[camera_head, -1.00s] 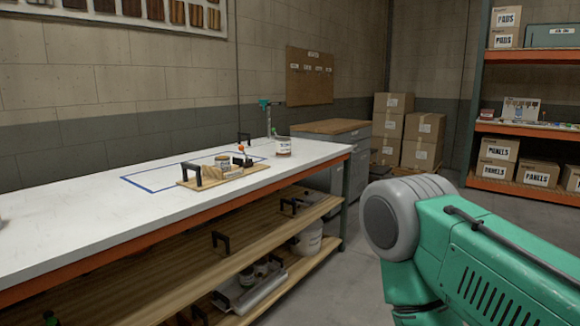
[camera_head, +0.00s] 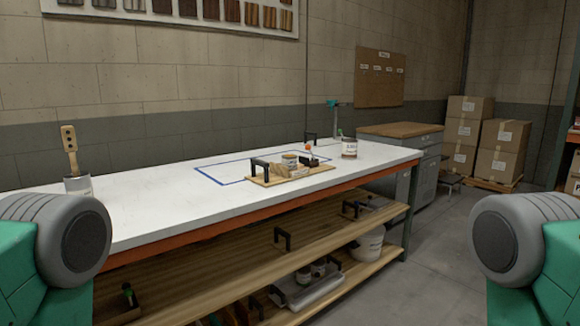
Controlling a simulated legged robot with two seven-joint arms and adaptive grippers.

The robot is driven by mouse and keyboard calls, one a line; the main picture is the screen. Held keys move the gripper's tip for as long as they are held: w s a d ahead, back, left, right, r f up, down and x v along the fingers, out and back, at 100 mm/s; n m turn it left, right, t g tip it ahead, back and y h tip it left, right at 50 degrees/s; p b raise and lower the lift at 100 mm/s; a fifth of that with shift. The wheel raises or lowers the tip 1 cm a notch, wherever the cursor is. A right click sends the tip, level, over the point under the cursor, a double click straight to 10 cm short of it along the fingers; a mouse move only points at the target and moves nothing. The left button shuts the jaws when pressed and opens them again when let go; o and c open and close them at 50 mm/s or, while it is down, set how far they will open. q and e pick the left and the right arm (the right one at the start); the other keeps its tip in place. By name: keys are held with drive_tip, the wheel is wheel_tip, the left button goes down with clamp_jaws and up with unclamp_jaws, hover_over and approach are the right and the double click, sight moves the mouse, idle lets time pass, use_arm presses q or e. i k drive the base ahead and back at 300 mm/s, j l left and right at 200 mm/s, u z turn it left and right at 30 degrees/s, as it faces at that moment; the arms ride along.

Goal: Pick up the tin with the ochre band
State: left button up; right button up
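I cannot make out an ochre band on any tin at this distance. A tin with a dark top and a white label (camera_head: 349,147) stands upright near the right end of the white workbench (camera_head: 165,213). A smaller tin (camera_head: 289,161) sits on a wooden tray with black handles (camera_head: 262,180) at the middle of the bench. Another can (camera_head: 78,185) stands at the left with a wooden-handled brush (camera_head: 69,140) above it, partly hidden by my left arm. Both my arms show at the lower corners, well short of the tray; neither gripper is in view.
Below are wooden shelves (camera_head: 200,285) with a metal tray and a white bucket (camera_head: 368,245). A grey cabinet (camera_head: 425,165) and cardboard boxes (camera_head: 503,150) stand beyond.

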sight(290, 161)
drive_tip(key=i+l+u, duration=0.1)
drive_tip(key=i+l, duration=0.6)
drive_tip(key=i, duration=0.1)
